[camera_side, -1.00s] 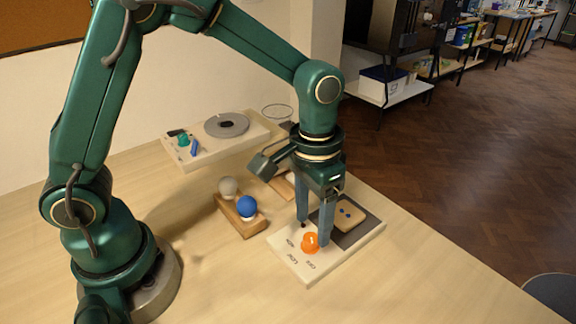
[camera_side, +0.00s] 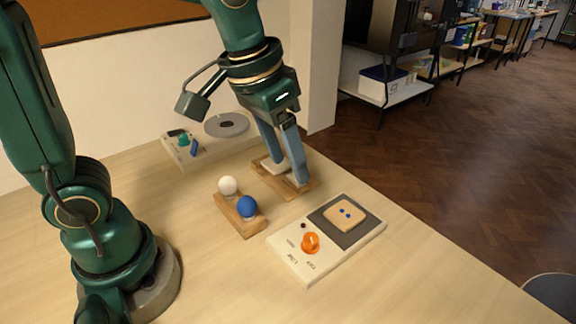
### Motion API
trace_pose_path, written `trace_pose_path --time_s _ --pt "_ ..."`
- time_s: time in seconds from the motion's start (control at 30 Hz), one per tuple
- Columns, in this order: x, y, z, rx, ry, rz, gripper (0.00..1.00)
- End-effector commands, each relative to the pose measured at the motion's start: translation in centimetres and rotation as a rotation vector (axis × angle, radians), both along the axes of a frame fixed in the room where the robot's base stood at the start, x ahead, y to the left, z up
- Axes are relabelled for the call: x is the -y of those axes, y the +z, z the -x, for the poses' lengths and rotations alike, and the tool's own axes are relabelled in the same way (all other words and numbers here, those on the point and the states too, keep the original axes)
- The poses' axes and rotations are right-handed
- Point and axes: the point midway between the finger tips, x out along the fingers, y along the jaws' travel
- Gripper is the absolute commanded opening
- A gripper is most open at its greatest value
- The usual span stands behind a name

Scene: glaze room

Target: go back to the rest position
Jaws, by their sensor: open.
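My gripper (camera_side: 286,174) is open, with its two blue-grey fingers pointing down and apart. I cannot tell how high the fingertips are above this board. The gripper is behind and to the left of a white panel (camera_side: 292,264) with an orange knob (camera_side: 310,243), and clear of it.
A tan slab with blue dots (camera_side: 345,214) lies on the panel's dark plate. A wooden stand (camera_side: 240,226) holds a white ball (camera_side: 228,186) and a blue ball (camera_side: 246,207). A white unit with a grey disc (camera_side: 226,124) stands at the back. The front table is clear.

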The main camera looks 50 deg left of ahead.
Motion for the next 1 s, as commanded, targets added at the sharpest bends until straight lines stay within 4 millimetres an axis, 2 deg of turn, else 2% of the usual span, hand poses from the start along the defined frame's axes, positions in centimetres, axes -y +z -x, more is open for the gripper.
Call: trace_pose_path --time_s 0.1,0.2,0.33,0.5,0.63,1.0 --pt "-1.4 1.5 2.2 0.085 0.031 0.0 0.61" --pt "-2.4 2.0 4.0 0.145 0.05 -0.007 0.61" --pt "-3.3 1.7 6.2 0.206 0.067 -0.018 0.61" --pt "-3.8 0.5 8.2 0.239 0.07 -0.035 0.61" --pt "-3.9 -0.7 8.9 0.22 0.058 -0.043 0.61" --pt "-3.9 -0.8 9.0 0.218 0.057 -0.043 0.61"
